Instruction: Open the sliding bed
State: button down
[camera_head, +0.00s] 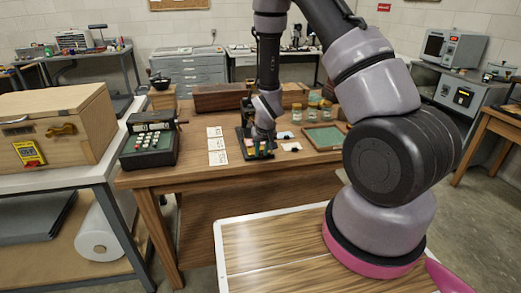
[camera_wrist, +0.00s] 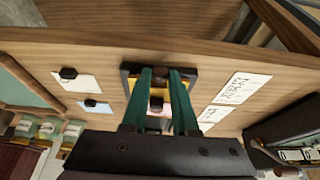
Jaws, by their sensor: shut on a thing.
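A small black device (camera_head: 247,138) stands on the wooden table, partly hidden behind my arm. In the wrist view its sliding bed (camera_wrist: 190,77) shows as a dark plate with a yellow-orange edge, near the table's edge. My gripper (camera_wrist: 160,73) points down over the bed, its two green fingers shut on a small dark brown knob (camera_wrist: 160,71) at the bed's end. The head view also shows my gripper (camera_head: 259,149) at the front of the device. How far the bed is out cannot be told.
White written cards (camera_head: 216,145) lie left of the device. A green-topped tray (camera_head: 325,138) and small jars (camera_head: 312,110) are to its right. A dark green keyed machine (camera_head: 150,143) stands at the table's left end. Small cards with black knobs (camera_wrist: 78,80) lie beside the bed.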

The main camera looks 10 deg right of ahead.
jog(key=shift+s, duration=0.6)
jog(key=c, duration=0.7)
grip_release()
jog(key=shift+r, duration=0.1)
jog(key=shift+r, duration=0.25)
jog(key=v, duration=1)
jog(key=shift+s, duration=0.15)
